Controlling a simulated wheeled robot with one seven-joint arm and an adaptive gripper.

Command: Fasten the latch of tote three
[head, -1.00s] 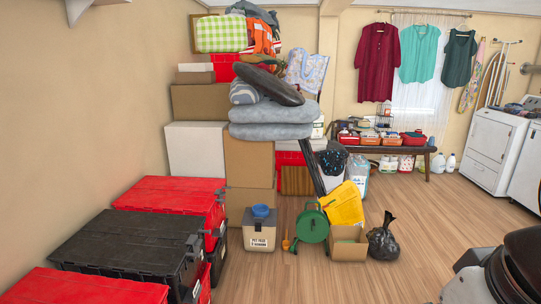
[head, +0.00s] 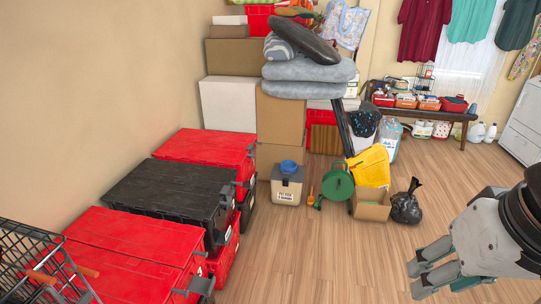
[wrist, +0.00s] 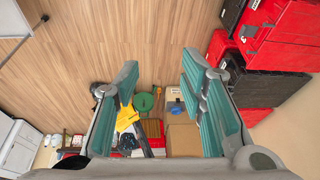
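Stacked lidded totes stand along the left wall: a red tote (head: 135,235) nearest, a black tote (head: 178,187) in the middle and a red tote (head: 212,146) farthest. Dark latches show on their right-hand ends, such as the near latch (head: 201,285) and the black tote's latch (head: 227,196). I see no readable number telling which is tote three. In the wrist view, the red totes (wrist: 285,55) and black tote (wrist: 262,88) are at the right. My gripper (head: 416,278) is at the lower right, apart from the totes. Its fingers (wrist: 159,66) are wide apart and empty.
A shopping cart (head: 35,262) stands at the near left beside the red tote. A pet food bin (head: 286,190), a green reel (head: 337,185), a cardboard box (head: 371,211) and a black bag (head: 406,208) stand beyond. The wooden floor between totes and gripper is clear.

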